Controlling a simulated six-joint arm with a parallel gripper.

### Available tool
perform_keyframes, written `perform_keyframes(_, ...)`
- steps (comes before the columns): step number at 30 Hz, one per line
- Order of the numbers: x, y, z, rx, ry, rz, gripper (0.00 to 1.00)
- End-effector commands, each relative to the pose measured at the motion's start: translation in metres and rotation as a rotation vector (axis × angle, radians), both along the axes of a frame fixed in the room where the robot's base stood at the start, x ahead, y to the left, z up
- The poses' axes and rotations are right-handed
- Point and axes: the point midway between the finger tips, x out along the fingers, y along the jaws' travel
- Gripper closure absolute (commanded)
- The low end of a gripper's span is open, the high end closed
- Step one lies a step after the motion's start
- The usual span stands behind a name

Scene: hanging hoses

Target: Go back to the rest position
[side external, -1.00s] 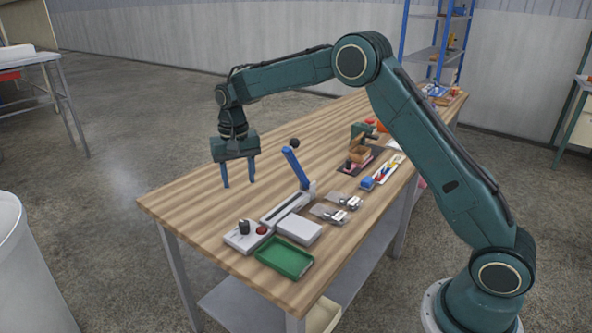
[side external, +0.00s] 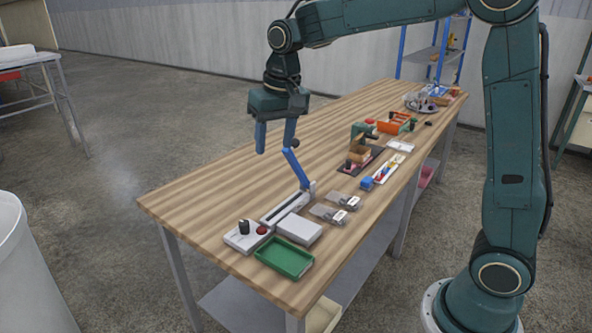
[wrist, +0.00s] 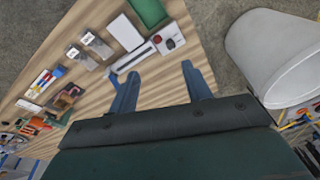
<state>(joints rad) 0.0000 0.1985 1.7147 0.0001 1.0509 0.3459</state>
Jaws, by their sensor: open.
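My gripper (side external: 276,137) has two blue fingers pointing down. It is open and empty, held in the air above the wooden workbench (side external: 190,205).
A green tray (side external: 284,258) and a white box (side external: 298,229) are near the bench's front end. A white bin (side external: 22,275) stands at left. The bench's left side is clear.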

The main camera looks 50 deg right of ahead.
Motion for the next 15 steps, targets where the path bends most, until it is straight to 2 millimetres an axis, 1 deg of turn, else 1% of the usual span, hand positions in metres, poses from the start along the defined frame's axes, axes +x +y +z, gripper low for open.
perform_keyframes(1,-0.012,0.000,0.008,-0.003,-0.016,0.013,0.51)
perform_keyframes(6,-0.048,0.000,0.024,-0.012,-0.059,0.058,0.51)
perform_keyframes(10,-0.077,0.000,0.033,-0.021,-0.091,0.093,0.51)
perform_keyframes(15,-0.115,0.000,0.040,-0.035,-0.133,0.139,0.51)
